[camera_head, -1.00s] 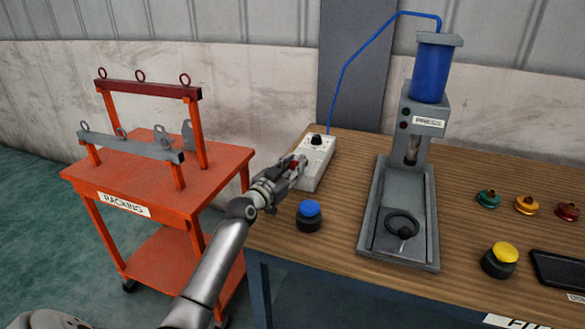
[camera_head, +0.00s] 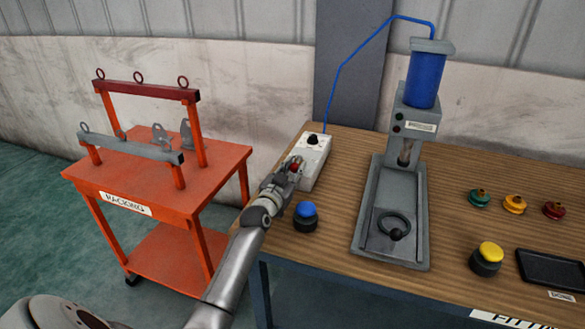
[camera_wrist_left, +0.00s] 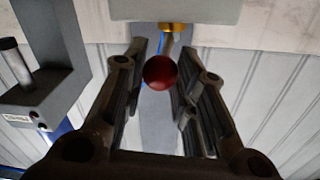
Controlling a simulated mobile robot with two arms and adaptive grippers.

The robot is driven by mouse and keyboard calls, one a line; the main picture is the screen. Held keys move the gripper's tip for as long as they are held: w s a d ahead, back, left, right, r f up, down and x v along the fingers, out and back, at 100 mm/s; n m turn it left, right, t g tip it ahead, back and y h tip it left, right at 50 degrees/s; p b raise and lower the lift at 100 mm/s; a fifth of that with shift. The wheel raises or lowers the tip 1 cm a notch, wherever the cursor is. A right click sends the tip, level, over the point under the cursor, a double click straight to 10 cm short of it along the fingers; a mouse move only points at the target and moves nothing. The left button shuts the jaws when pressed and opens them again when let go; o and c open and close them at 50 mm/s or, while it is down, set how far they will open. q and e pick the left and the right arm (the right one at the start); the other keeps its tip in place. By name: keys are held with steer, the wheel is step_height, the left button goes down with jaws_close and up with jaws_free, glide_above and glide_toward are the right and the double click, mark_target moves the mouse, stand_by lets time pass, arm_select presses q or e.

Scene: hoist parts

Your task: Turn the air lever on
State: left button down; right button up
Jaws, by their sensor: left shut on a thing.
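The air lever has a round red knob (camera_wrist_left: 160,72) on a brass stem (camera_wrist_left: 173,42), which reaches to the pale valve box (camera_head: 315,160) on the wooden bench. The box also fills the top of the left wrist view (camera_wrist_left: 175,10). My left gripper (camera_head: 293,166) is at the box's near left side, shut on the red knob. In the left wrist view its two fingers (camera_wrist_left: 160,80) lie on either side of the knob. In the head view the gripper hides most of the lever. My right gripper is not in view.
A blue button (camera_head: 306,211) stands close by the left gripper. The grey press (camera_head: 416,120), with a blue cylinder and blue air hose (camera_head: 346,66), stands to the right. Further right are a yellow button (camera_head: 489,253) and small coloured parts. The orange racking cart (camera_head: 205,178) is left of the bench.

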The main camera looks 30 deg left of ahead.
arm_select(q)
steer(key=shift+r, duration=0.1)
steer(key=c, duration=1.1)
jaws_free()
steer(key=shift+c, duration=0.2)
steer(key=shift+s+d, duration=0.35)
steer(key=shift+s, duration=1.6)
steer(key=shift+s+d, duration=0.3)
steer(key=shift+s, duration=1.7)
steer(key=shift+s+d, duration=0.35)
steer(key=shift+s, duration=1.6)
